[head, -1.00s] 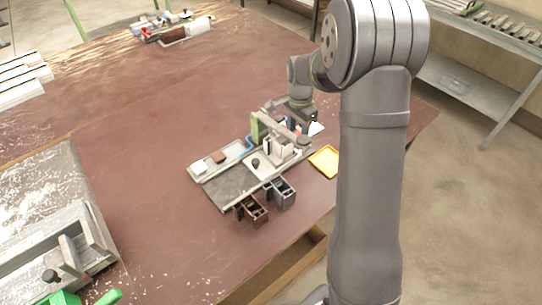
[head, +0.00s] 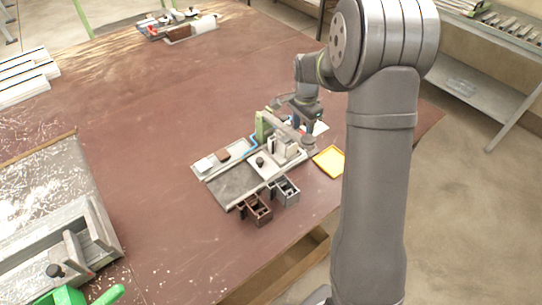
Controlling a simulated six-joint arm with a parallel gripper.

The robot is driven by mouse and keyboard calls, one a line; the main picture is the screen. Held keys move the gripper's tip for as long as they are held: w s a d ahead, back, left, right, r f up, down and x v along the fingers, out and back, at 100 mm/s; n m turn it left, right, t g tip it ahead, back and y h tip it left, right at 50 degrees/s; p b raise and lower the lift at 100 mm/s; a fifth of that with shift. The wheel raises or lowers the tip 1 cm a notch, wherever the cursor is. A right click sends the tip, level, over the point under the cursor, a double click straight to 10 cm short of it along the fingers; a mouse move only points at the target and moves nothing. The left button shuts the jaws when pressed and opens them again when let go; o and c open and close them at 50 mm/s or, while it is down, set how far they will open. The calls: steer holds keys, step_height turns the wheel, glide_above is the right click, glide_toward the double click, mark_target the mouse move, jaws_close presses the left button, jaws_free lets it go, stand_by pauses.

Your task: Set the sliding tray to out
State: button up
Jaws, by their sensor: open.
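The clamp bench fixture stands on the brown table, with a grey base plate (head: 233,184). A pale plate with a black knob (head: 260,161) sits on it beside the clamp blocks (head: 284,147); it looks like the sliding tray, but I cannot tell for sure. A shallow pale tray (head: 238,153) at the back left of the fixture holds a white block and a brown block. My gripper (head: 293,121) is over the back right of the fixture, by the green upright (head: 263,125). It is small and partly hidden, and I cannot see contact.
A dark brown bin (head: 258,210) and a grey bin (head: 286,190) stand at the fixture's front edge. A yellow tray (head: 330,161) lies to its right. The table's left middle is clear.

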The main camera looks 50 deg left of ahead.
step_height(320, 180, up, 5)
steer(key=w+a+y, duration=0.2)
step_height(320, 180, up, 11)
steer(key=n+h, duration=0.2)
steer(key=n, duration=0.8)
glide_above(260, 159)
step_height(260, 159, down, 17)
steer(key=shift+s+r, duration=0.1)
jaws_close()
